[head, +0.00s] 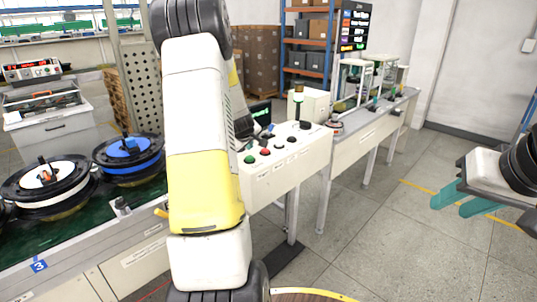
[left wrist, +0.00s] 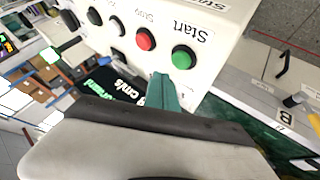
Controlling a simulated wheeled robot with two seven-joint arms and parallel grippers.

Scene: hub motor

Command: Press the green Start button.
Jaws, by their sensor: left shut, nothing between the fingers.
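The green Start button (head: 249,159) is at the left end of the sloped white control panel (head: 285,170) in the head view, beside a red button (head: 265,152). My arm hides this gripper in the head view. My right gripper (head: 461,201) is open and empty, far to the right.
A conveyor (head: 100,222) with hub motors, one blue-topped (head: 130,147), runs at the left. A grey workbench (head: 370,120) stands behind the panel. Open floor lies at the right.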

